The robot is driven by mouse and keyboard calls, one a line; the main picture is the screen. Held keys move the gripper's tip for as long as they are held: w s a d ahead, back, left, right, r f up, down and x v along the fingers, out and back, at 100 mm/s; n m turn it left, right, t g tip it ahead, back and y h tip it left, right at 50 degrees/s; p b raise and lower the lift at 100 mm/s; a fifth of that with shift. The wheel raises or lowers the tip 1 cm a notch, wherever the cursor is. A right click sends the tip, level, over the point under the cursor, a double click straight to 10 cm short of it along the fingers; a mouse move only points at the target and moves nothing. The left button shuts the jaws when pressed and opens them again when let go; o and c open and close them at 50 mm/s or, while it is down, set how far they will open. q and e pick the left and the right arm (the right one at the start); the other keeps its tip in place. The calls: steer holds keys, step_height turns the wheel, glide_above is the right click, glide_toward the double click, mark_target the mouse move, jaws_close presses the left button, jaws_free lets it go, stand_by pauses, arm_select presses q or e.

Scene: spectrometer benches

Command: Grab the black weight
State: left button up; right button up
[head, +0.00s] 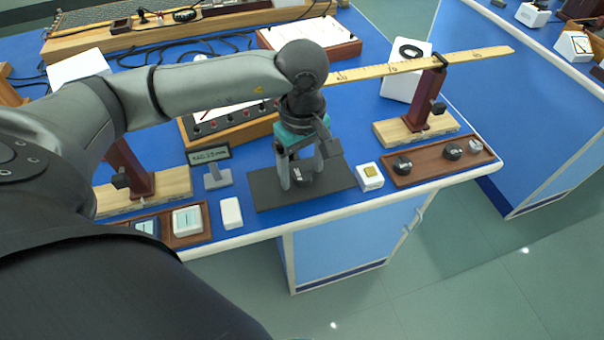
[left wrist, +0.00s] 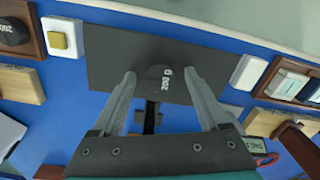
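A black weight (left wrist: 158,84) marked 200 g sits on a dark grey mat (left wrist: 110,50) in the left wrist view. It also shows in the head view (head: 302,178), partly hidden by my left gripper. My left gripper (head: 302,172) points down over the mat. Its fingers are apart, one on each side of the weight, and the left wrist view (left wrist: 160,76) shows a gap between each finger and the weight. My right gripper is not in view.
A small display (head: 209,155), a white block (head: 231,212) and another tray (head: 185,238) are to the left. A wooden ruler (head: 420,63) spans behind.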

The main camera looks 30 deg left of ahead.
arm_select(q)
jaws_close()
stand_by(0.4)
